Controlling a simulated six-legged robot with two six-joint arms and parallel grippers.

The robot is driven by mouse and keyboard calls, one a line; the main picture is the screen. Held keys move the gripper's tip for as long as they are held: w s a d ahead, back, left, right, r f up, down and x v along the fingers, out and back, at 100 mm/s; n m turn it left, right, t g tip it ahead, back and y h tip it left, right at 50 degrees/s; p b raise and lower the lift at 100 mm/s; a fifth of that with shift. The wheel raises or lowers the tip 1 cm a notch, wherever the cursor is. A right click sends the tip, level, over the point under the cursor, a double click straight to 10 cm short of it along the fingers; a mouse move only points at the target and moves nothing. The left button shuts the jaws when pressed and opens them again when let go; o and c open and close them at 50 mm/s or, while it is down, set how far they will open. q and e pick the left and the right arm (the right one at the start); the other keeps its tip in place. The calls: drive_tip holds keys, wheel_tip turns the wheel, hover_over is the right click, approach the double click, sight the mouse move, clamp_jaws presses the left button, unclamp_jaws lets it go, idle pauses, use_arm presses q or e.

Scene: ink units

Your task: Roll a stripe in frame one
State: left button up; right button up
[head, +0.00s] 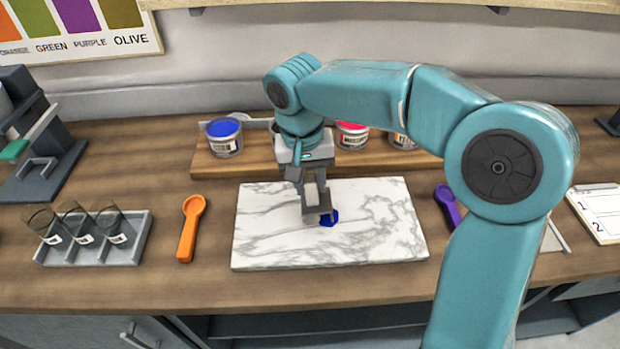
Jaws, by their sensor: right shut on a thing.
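My right gripper (313,188) points down over the white marble slab (265,240) in the middle of the bench. It is shut on a small grey tool (317,219), which is mostly hidden by the fingers. I cannot tell clearly whether it is a roller. A white sheet with numbered frames (598,205), marked 1 and 2, lies at the right edge, partly cut off. Its frames look blank. My left gripper is not in view.
A wooden riser (212,165) behind the slab holds a blue ink tin (226,142), a red tin (352,136) and another. An orange spoon (190,228), a rack of glasses (95,240), a purple spoon (448,205) and a grey press (40,140) stand around.

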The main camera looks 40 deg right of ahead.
drive_tip(key=shift+w+f+b, duration=0.1)
drive_tip(key=shift+f+b, duration=0.2)
drive_tip(key=shift+f, duration=0.25)
